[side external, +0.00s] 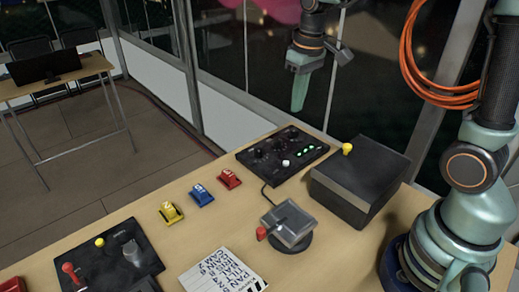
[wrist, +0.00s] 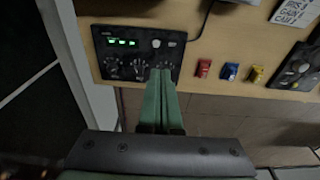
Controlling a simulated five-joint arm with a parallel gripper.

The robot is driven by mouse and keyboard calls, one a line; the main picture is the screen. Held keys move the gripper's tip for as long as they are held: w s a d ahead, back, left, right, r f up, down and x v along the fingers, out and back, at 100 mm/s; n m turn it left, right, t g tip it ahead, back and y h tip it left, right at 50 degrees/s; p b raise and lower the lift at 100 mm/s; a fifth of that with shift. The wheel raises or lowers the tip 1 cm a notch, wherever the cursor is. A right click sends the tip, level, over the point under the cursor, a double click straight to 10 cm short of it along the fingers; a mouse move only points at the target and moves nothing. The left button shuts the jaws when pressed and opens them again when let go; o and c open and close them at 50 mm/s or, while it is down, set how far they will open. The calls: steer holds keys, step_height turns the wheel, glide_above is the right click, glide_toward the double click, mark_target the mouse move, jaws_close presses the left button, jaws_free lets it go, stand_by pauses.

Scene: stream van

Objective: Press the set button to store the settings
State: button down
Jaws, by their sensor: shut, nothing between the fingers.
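A black control panel (side external: 262,147) lies flat on the wooden table, with green lit indicators, dark knobs and a small white button (side external: 285,163). In the wrist view the panel (wrist: 100,62) shows its green lights at the left and the white button (wrist: 156,43) to their right. The button's label is too small to read, so I cannot confirm it is the set button. My gripper (side external: 299,105) is shut and empty, raised above and behind the panel. In the wrist view its green fingers (wrist: 160,76) reach over the panel's near edge and hide part of it.
Red (side external: 228,179), blue (side external: 201,195) and yellow (side external: 171,213) small blocks stand in a row left of the panel. A black box (side external: 358,182) with a yellow knob stands to its right.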

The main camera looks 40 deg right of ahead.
steer(key=g, duration=0.1)
glide_above(287, 163)
steer(key=shift+w+f, duration=0.2)
steer(key=shift+f, duration=1.85)
step_height(287, 163, down, 14)
steer(key=shift+s+f, duration=0.15)
steer(key=shift+f, duration=0.85)
step_height(287, 163, up, 15)
steer(key=shift+w, duration=0.35)
